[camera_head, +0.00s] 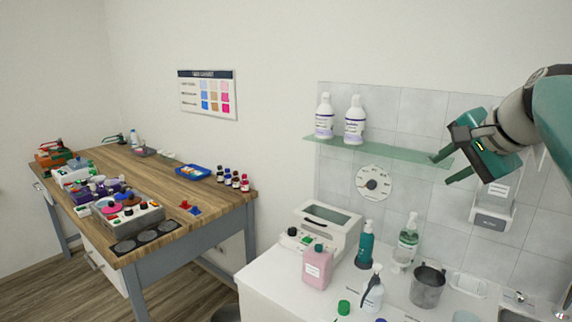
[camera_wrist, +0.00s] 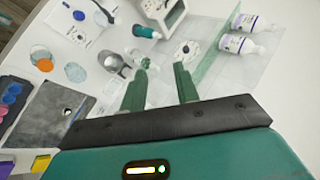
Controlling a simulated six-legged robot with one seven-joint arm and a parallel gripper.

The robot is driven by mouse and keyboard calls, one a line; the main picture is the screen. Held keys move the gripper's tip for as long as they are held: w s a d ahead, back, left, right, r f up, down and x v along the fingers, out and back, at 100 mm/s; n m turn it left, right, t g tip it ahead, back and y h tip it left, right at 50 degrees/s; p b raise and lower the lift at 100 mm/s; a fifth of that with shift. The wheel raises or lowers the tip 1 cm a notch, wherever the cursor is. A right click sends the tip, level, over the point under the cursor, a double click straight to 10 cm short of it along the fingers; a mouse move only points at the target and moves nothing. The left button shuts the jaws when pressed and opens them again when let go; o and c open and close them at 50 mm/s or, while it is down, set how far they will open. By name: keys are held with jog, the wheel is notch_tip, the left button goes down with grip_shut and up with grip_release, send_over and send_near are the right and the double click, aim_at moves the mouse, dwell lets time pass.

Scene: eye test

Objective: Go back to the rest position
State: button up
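My gripper (camera_head: 443,169) is raised at the right in the head view, in front of the tiled wall and near the right end of the glass shelf. Its two dark green fingers are apart with nothing between them. In the wrist view the gripper (camera_wrist: 159,82) also shows its fingers spread and empty. Bottles, the wall and the counter show beyond them. I cannot tell the exact distance from the fingers to the shelf.
The glass shelf (camera_head: 385,148) holds two white bottles (camera_head: 354,121). Below, the white counter (camera_head: 262,291) carries a white device (camera_head: 323,232), a pink bottle (camera_head: 317,267), pump bottles and a metal beaker (camera_head: 427,287). A crowded wooden workbench (camera_head: 222,207) stands left.

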jog(key=s+a+f+n+g+h, duration=0.1)
jog(key=s+a+f+n, duration=0.5)
jog(key=f, duration=0.7)
jog(key=s+a+f+n+g+h, duration=0.1)
jog(key=s+a+f+n+g, duration=0.1)
jog(key=s+a+f+n, duration=0.4)
jog(key=s+a+f, duration=0.4)
jog(key=s+f, duration=0.3)
jog(key=shift+a+n, duration=0.15)
jog(key=shift+n, duration=0.25)
